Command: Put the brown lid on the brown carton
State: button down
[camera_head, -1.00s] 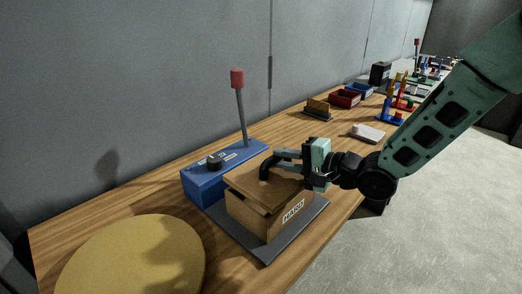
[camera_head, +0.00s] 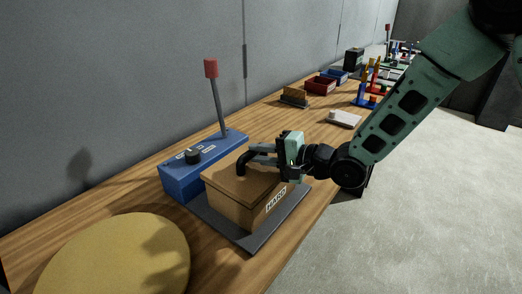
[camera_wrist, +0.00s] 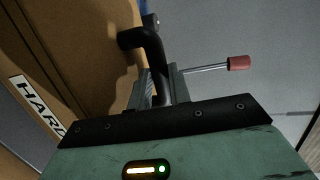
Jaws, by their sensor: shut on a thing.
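The brown carton (camera_head: 235,208) stands on a dark grey plate and bears a label reading "HARD". The brown lid (camera_head: 228,183) lies over the carton's top and looks about level there. Whether it is fully seated cannot be told. A black curved handle (camera_wrist: 152,52) rises from the lid. My gripper (camera_head: 262,158) is shut on this handle, at the lid's right side in the head view. In the wrist view my gripper (camera_wrist: 160,88) has the handle between its fingers. The lid (camera_wrist: 95,35) fills the upper left there.
A blue box (camera_head: 180,178) with a black knob and a red-tipped lever (camera_head: 215,95) stands close behind the carton. A round yellow disc (camera_head: 115,262) lies at front left. Bins and coloured items stand farther along the wooden bench (camera_head: 265,115).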

jog(key=shift+f+b, duration=0.6)
jog(key=shift+f, duration=0.55)
dwell(0.9)
jog(key=c, duration=1.2)
grip_release()
jog(key=shift+d, duration=0.1)
jog(key=b+v, duration=0.1)
jog(key=v, duration=1.6)
